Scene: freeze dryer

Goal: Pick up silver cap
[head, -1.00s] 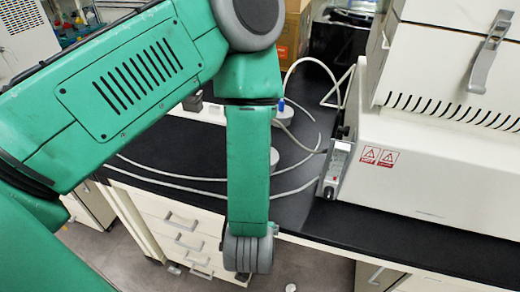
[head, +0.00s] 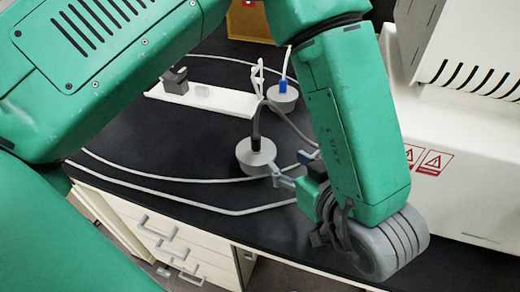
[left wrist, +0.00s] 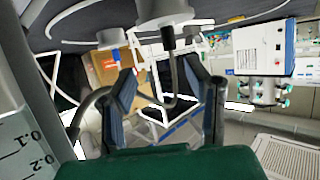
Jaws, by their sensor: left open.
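A silver cap (head: 256,157), a round disc with a black stem and grey hose on top, sits on the black bench top in the middle of the head view. It also shows upside down at the top of the left wrist view (left wrist: 162,10). A second silver cap (head: 283,95) with a blue fitting stands farther back. My left gripper (head: 291,169) is just right of the nearer cap, fingers pointing toward it, open and empty. In the left wrist view the hose shows between the open fingers (left wrist: 161,72); whether anything touches is unclear. My right gripper is out of view.
White tubing (head: 190,181) curves over the bench left of the cap. A white strip with a dark block (head: 175,81) lies behind. The white machine (head: 450,190) stands close at the right. White drawers (head: 160,230) are below the front edge.

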